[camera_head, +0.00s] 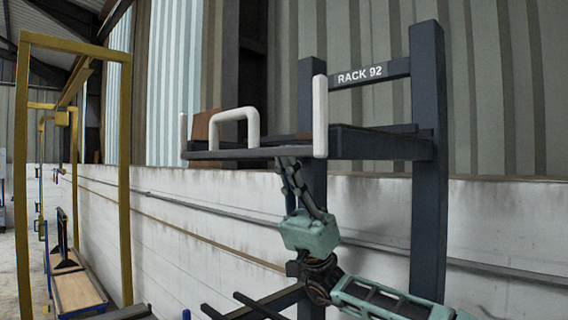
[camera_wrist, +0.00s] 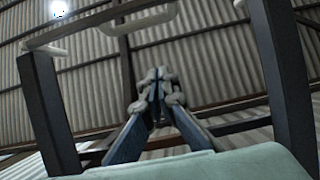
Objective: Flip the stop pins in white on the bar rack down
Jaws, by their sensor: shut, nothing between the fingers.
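The dark bar rack (camera_head: 427,150), labelled RACK 92, has a flat shelf with a front bar (camera_head: 235,154). A white stop pin (camera_head: 320,115) stands upright at the right end of the front bar. Another white pin (camera_head: 183,130) stands upright at its left end. A white U-shaped handle (camera_head: 235,114) rises between them, and it also shows from below in the wrist view (camera_wrist: 138,20). My gripper (camera_head: 287,163) points up just under the front bar, left of the right pin. Its fingers (camera_wrist: 160,78) are shut and empty. I cannot tell whether the tips touch the bar.
A white wall (camera_head: 200,230) with a grey rail runs behind the rack. Yellow frames (camera_head: 125,150) stand at the left, with a low wooden-topped bench (camera_head: 80,290) beyond. Dark rack arms (camera_head: 255,303) lie below my gripper. The space left of the rack is free.

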